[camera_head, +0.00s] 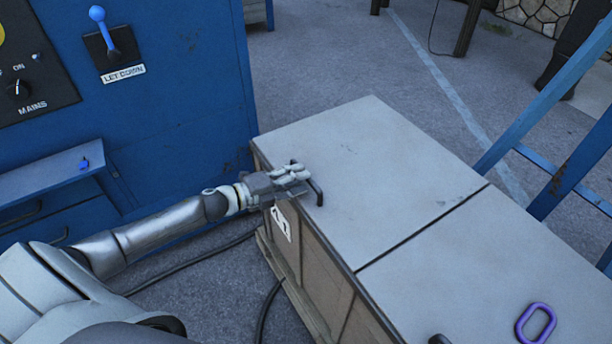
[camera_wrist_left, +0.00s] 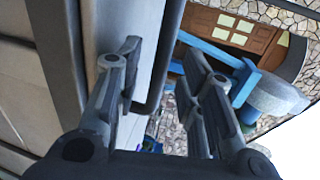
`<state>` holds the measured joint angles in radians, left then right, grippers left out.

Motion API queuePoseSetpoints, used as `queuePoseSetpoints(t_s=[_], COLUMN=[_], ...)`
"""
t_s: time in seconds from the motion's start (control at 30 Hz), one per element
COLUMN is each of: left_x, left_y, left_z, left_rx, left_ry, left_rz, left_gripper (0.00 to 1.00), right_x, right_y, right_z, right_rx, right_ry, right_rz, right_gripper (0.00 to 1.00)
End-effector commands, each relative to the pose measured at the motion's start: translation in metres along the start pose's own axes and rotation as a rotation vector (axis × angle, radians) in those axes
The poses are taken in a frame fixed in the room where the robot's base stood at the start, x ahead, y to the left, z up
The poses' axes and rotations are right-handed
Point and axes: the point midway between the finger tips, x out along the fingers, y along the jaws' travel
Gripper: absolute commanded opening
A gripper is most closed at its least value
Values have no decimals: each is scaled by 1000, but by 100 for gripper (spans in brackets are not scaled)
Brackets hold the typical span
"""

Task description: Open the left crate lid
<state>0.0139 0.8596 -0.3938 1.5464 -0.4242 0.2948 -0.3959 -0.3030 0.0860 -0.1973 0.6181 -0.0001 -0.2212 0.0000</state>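The crate (camera_head: 325,278) has two pale grey lids side by side. The left lid (camera_head: 370,160) lies flat and closed, with a black bar handle (camera_head: 317,192) at its front edge. My left gripper (camera_head: 292,176) is at this handle, reaching in from the left. In the left wrist view the gripper (camera_wrist_left: 168,85) is open, and the dark handle (camera_wrist_left: 166,55) shows between its fingers, closer to the left finger. I cannot tell whether a finger touches it. My right gripper is not in view.
The right lid (camera_head: 490,270) is also closed, with a purple ring (camera_head: 536,322) on it. A blue cabinet (camera_head: 180,90) with a lever stands at the left. Blue ladder-like rails (camera_head: 545,115) stand at the right. Dark cables (camera_head: 190,262) lie on the floor by the crate.

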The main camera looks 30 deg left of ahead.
Motion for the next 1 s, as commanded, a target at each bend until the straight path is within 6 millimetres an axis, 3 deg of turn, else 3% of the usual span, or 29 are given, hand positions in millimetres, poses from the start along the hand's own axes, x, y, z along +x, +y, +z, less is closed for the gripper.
queuePoseSetpoints(t_s=[0.3, 0.63, 0.93, 1.0], left_x=[29, 32, 32, 32], left_y=[0, 0, 0, 0], left_z=[1, 0, 0, 0], left_rx=[1, 1, 1, 1], left_ry=[-1, -1, -1, -1], left_rz=[0, 1, 1, 1], left_gripper=[35, 35, 0, 0], right_x=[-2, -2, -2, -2], right_y=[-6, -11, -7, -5], right_z=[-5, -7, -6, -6], right_rx=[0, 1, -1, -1], right_ry=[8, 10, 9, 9], right_rz=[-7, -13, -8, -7], right_gripper=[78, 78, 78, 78])
